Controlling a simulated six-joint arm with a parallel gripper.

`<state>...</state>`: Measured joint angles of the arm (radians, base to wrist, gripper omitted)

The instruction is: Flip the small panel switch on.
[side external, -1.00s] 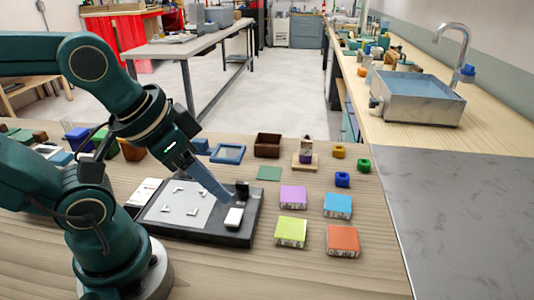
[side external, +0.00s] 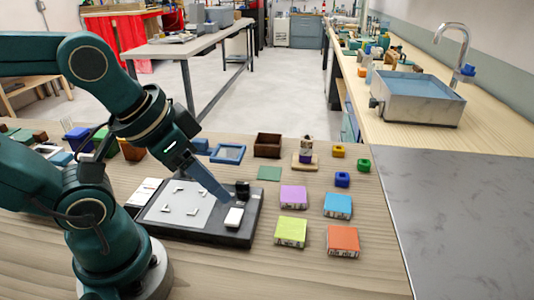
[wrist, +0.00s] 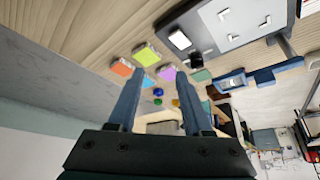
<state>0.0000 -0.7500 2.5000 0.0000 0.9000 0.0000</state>
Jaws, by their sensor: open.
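A dark panel board (side external: 205,234) lies on the wooden table in front of my arm, with a light grey plate marked by white corner brackets (side external: 180,207) on it. At its right end are a white rocker-like piece (side external: 234,217) and a small black upright piece (side external: 242,189); which one is the switch, and its setting, I cannot tell. In the wrist view the white piece (wrist: 180,39) and black piece (wrist: 196,60) show above the right finger. My gripper (side external: 227,200) points down beside these two pieces; contact is unclear. Its fingers (wrist: 158,80) are apart and empty.
Purple (side external: 293,197), blue (side external: 338,206), lime (side external: 291,232) and orange (side external: 342,240) boxes lie right of the board. A green square (side external: 269,173), brown tray (side external: 267,145) and blue frame (side external: 229,153) are behind it. The table's front right is clear.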

